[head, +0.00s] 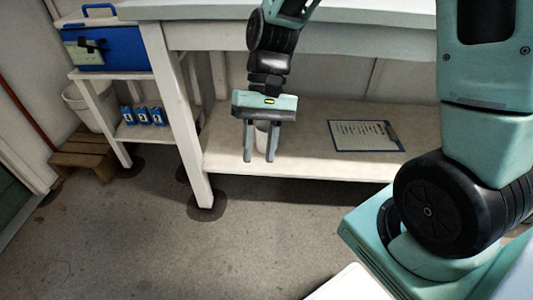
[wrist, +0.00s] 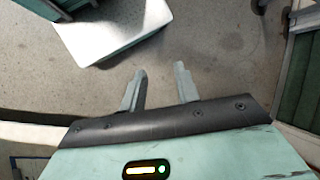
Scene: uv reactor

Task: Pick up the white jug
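The jug does not show in the wrist view.
The bench top (head: 350,14) overhangs the shelf. At left are a blue box (head: 112,48), several small blue items (head: 143,116), a white bucket (head: 80,102) and a wooden step (head: 85,155). The front floor is clear.

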